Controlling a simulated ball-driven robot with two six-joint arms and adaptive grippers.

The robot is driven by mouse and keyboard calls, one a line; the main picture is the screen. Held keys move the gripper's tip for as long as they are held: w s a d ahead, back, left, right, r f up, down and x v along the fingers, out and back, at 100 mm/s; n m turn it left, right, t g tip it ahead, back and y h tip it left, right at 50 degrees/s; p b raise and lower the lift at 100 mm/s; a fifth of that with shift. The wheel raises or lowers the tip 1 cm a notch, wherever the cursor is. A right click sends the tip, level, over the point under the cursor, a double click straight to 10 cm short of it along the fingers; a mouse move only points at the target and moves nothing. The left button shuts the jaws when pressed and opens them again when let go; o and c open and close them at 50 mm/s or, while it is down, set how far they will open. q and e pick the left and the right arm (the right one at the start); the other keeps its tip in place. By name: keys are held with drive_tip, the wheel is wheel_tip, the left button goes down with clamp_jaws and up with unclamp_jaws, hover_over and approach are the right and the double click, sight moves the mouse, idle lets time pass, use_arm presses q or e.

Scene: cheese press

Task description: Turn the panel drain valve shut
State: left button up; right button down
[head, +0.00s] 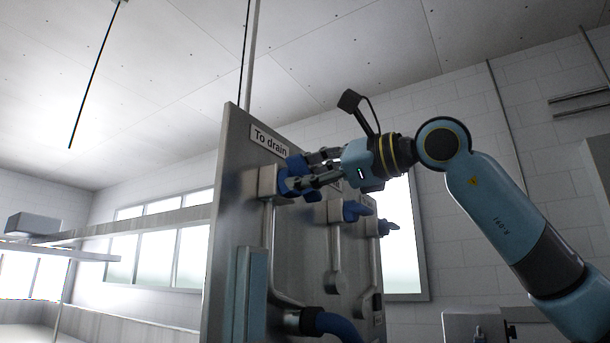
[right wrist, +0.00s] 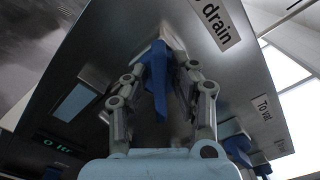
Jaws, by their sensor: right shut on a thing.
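The grey metal panel (head: 229,185) stands upright in the middle of the head view. Its top label reads "To drain" (head: 269,140). Below the label is the drain valve, whose blue handle (head: 283,183) is partly hidden by my fingers. My right gripper (head: 294,174) reaches in from the right and is shut on this handle. In the right wrist view the blue handle (right wrist: 156,76) stands between the two fingers, beneath the "To drain" label (right wrist: 220,22). My left gripper is not in view.
Two more blue-handled valves (head: 355,210) (head: 386,226) sit farther along the panel, close to my right gripper. A pipe (head: 270,245) runs down from the drain valve, and a dark blue hose (head: 338,324) is below. A label reading "To vat" (right wrist: 264,109) shows in the wrist view.

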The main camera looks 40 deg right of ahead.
drive_tip(key=n, duration=0.4)
drive_tip(key=shift+a+f, duration=0.1)
drive_tip(key=shift+f+n, duration=0.15)
drive_tip(key=shift+n, duration=1.65)
drive_tip(key=c, duration=1.3)
unclamp_jaws()
drive_tip(key=shift+s, duration=0.1)
drive_tip(key=shift+c, duration=0.2)
